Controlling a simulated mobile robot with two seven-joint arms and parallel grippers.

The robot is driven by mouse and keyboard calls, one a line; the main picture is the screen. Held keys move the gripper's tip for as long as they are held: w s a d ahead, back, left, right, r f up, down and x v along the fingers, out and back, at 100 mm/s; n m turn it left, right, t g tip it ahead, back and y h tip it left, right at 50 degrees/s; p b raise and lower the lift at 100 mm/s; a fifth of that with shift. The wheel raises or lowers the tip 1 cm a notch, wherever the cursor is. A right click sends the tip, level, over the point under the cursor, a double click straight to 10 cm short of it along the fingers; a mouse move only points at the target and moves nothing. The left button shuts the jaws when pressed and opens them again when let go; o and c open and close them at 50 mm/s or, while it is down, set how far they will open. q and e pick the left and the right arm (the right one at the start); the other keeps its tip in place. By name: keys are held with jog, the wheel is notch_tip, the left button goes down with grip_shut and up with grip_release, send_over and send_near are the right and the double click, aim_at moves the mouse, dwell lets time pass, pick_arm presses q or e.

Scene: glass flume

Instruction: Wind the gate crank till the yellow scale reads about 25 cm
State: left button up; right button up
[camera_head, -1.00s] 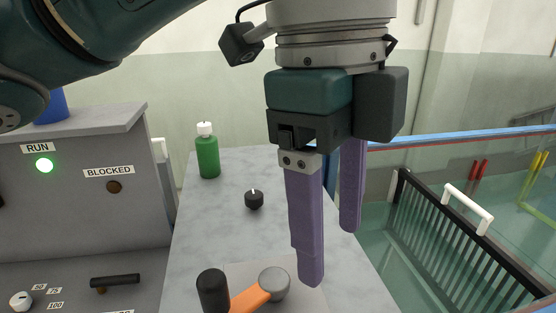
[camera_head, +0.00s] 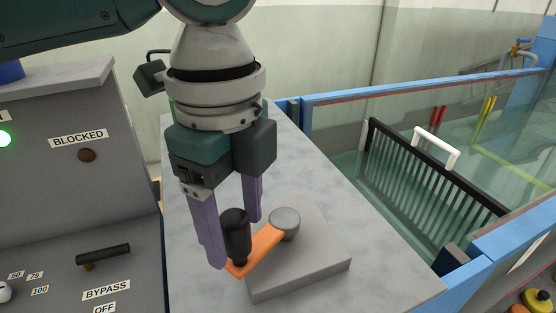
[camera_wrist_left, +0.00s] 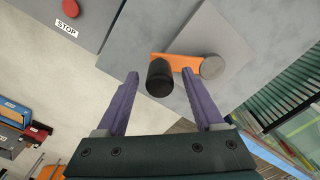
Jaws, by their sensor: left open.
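The gate crank has an orange arm (camera_head: 262,245), a grey round hub (camera_head: 284,222) on a grey block (camera_head: 305,262), and an upright black handle (camera_head: 236,232) at the arm's near left end. My left gripper (camera_head: 235,243) is open, pointing down, its purple fingers on either side of the handle. In the left wrist view the handle (camera_wrist_left: 160,78) sits between the fingertips (camera_wrist_left: 159,74) with a gap on each side. Yellow strips (camera_head: 486,110) show in the glass flume, but no scale reading is legible. My right gripper is out of view.
A grey control panel (camera_head: 80,200) with a black lever (camera_head: 103,254) stands left of the bench (camera_head: 330,205). A red stop button (camera_wrist_left: 71,8) shows in the wrist view.

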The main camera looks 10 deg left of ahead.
pick_arm(q)
jog(key=shift+f, duration=0.1)
grip_shut()
dwell(0.5)
dwell(0.9)
